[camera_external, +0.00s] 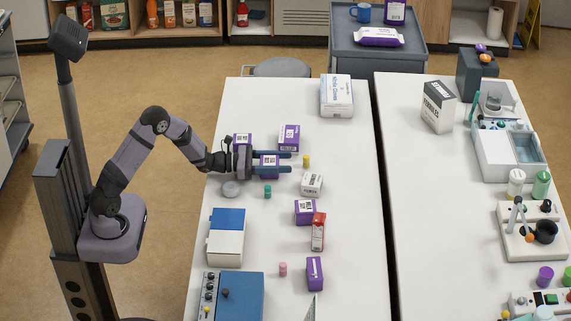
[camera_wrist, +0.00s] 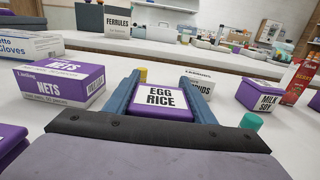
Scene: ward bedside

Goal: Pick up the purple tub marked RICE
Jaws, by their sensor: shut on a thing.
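A purple tub (camera_wrist: 160,100) with a white label reading EGG RICE sits between my gripper's two blue fingers in the wrist view. It also shows in the external view (camera_external: 268,160), over the left part of the near white table. My gripper (camera_external: 288,162) is shut on it, one finger along each side, pointing right; the fingers also show in the wrist view (camera_wrist: 162,82). The tub looks level, label up. I cannot tell whether its underside touches the table.
A purple NETS box (camera_wrist: 62,83) stands close to the left finger. A teal peg (camera_wrist: 251,122), a yellow peg (camera_external: 306,160) and a small white box (camera_external: 312,184) are close by. A purple MILK SOY tub (camera_wrist: 262,95) and red carton (camera_external: 318,231) stand further right in the wrist view.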

